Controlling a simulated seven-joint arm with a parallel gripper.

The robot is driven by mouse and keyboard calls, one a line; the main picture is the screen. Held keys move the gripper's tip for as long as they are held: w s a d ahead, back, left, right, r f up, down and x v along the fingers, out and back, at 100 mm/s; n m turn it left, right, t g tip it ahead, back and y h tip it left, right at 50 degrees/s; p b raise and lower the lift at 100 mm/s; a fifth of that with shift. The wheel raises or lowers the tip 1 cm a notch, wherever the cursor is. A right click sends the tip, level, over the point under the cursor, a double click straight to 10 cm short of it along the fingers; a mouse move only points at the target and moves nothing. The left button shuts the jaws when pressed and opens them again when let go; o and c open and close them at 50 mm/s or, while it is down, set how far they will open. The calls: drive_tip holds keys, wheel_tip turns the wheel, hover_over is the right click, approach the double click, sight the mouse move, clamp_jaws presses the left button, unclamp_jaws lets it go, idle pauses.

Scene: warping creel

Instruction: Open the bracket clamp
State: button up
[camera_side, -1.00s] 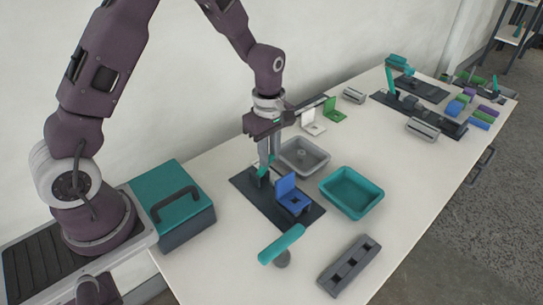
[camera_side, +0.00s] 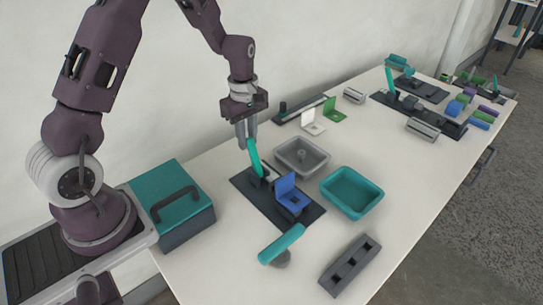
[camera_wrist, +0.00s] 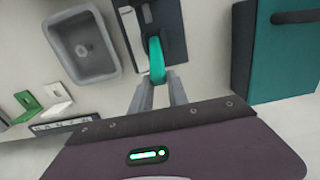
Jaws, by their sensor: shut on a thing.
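The clamp's teal lever (camera_side: 254,158) stands up from the dark base plate (camera_side: 244,184), tilted to the left at its top. A blue bracket (camera_side: 291,196) sits on the same plate, just right of the lever's foot. My gripper (camera_side: 246,136) is shut on the upper end of the lever. In the wrist view the lever (camera_wrist: 156,62) runs down to between the fingers of my gripper (camera_wrist: 158,88). The wrist view hides the lever's lowest tip near the fingers.
A grey tray (camera_side: 325,163) and a teal tray (camera_side: 376,200) lie right of the plate. A teal-lidded box (camera_side: 168,182) stands to the left. A teal-topped handle (camera_side: 281,243) and a grey slotted block (camera_side: 349,264) are in front.

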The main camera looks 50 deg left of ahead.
drive_tip(key=shift+a+f, duration=0.5)
drive_tip(key=shift+a, duration=0.25)
drive_tip(key=o, duration=0.9)
drive_tip(key=shift+o, duration=0.2)
wheel_tip(320, 180, up, 7)
